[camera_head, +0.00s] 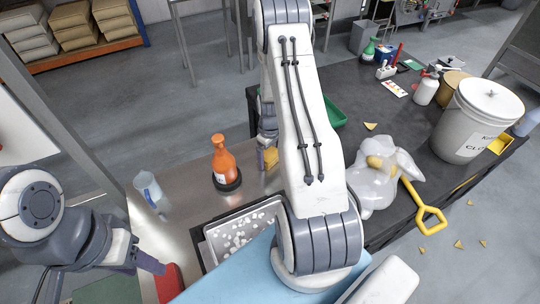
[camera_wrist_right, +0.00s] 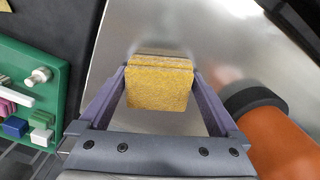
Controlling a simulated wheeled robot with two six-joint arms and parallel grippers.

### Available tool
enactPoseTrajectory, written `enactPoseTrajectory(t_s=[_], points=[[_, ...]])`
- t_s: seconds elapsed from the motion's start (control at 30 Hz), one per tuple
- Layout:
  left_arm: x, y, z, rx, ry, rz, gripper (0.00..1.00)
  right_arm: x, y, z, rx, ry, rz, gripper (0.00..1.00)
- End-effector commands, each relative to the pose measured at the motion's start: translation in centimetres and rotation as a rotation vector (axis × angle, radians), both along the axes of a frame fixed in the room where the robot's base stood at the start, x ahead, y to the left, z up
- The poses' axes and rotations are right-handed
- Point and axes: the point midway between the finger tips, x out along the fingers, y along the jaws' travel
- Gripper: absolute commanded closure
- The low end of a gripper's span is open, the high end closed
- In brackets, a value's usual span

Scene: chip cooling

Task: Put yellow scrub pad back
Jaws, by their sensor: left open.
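The yellow scrub pad (camera_wrist_right: 158,88) is between the two fingers of my right gripper (camera_wrist_right: 160,78) in the right wrist view, with a finger against each side edge. Yellow layers show along its far edge, over the bare steel. In the head view the pad (camera_head: 270,158) is a small yellow block by my right gripper (camera_head: 266,142), right of the orange bottle (camera_head: 223,163); my arm hides part of this area. My left gripper (camera_head: 150,263) is open at the lower left, close to a red object (camera_head: 168,283); I cannot tell whether they touch.
A metal tray of white pieces (camera_head: 235,235) lies on the steel surface, and a clear cup (camera_head: 148,188) stands left. A green tray (camera_head: 335,115) holds small parts in the right wrist view (camera_wrist_right: 62,60). A plastic bag (camera_head: 375,180) and white bucket (camera_head: 475,120) occupy the dark table.

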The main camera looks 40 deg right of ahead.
Motion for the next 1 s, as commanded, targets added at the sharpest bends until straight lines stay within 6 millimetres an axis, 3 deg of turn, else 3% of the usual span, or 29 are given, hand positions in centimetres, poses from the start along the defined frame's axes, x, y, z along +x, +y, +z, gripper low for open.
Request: enactPoseTrajectory(t_s=[0.37, 0.8, 1.0], points=[[0.0, 0.0, 0.0, 0.000, 0.000, 0.000, 0.50, 0.1, -0.1, 0.9, -0.002, -0.003, 0.000, 0.00], [0.0, 0.0, -2.2, 0.000, 0.000, -0.001, 0.50, 0.2, -0.1, 9.1, -0.003, -0.006, 0.000, 0.00], [0.0, 0.0, -2.7, 0.000, 0.000, -0.002, 0.50, 0.1, 0.0, 11.7, -0.002, -0.002, 0.000, 0.00]])
